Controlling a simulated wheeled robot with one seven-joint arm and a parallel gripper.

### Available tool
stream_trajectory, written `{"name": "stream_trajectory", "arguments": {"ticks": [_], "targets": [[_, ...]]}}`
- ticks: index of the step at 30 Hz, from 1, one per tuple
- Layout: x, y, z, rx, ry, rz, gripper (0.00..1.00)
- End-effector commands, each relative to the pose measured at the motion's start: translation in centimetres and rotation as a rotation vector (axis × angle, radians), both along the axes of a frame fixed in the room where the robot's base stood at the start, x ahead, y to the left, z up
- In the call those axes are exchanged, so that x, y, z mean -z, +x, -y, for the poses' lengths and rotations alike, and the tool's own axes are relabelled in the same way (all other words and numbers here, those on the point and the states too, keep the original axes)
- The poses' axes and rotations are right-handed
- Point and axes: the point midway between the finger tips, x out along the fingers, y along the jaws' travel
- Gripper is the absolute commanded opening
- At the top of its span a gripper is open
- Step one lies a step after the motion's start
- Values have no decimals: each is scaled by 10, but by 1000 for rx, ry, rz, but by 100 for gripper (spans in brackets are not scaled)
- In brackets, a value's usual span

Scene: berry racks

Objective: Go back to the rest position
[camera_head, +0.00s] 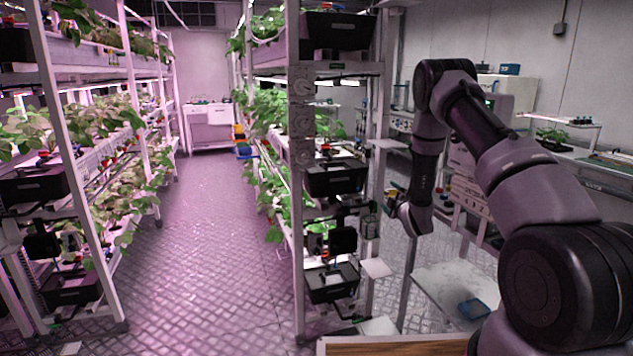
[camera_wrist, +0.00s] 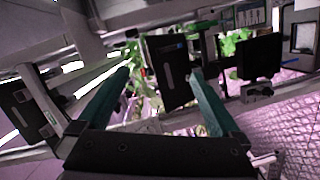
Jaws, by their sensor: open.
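My arm enters the head view from the lower right, rises to a bent elbow and hangs down beside the middle rack (camera_head: 297,200). My gripper (camera_head: 393,197) is at its lower end, small and partly hidden behind the wrist there. In the wrist view my gripper (camera_wrist: 161,72) shows two teal fingers spread wide apart. They hold nothing. A black box (camera_wrist: 170,75) of the rack shows beyond the gap between them, with green leaves near it.
The left rack (camera_head: 48,150) and the middle rack carry leafy plants and black boxes. A patterned aisle floor (camera_head: 205,245) lies clear between them. A low white table (camera_head: 445,285) with a blue tray (camera_head: 473,309) stands right of the middle rack. A wooden surface (camera_head: 390,347) is at the bottom.

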Motion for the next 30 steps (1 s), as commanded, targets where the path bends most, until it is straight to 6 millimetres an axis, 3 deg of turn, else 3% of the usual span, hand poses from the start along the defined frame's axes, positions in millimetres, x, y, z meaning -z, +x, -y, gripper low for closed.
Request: {"name": "stream_trajectory", "arguments": {"ticks": [1,7,14,21,26,30], "targets": [[-29,5,5,27,48,-12,100],[-122,-1,23,154,288,-125,100],[-214,-44,34,284,564,-261,100],[-289,-125,34,410,836,-407,100],[-324,-195,28,495,1008,-508,100],[-345,-263,20,571,1148,-599,100]]}}
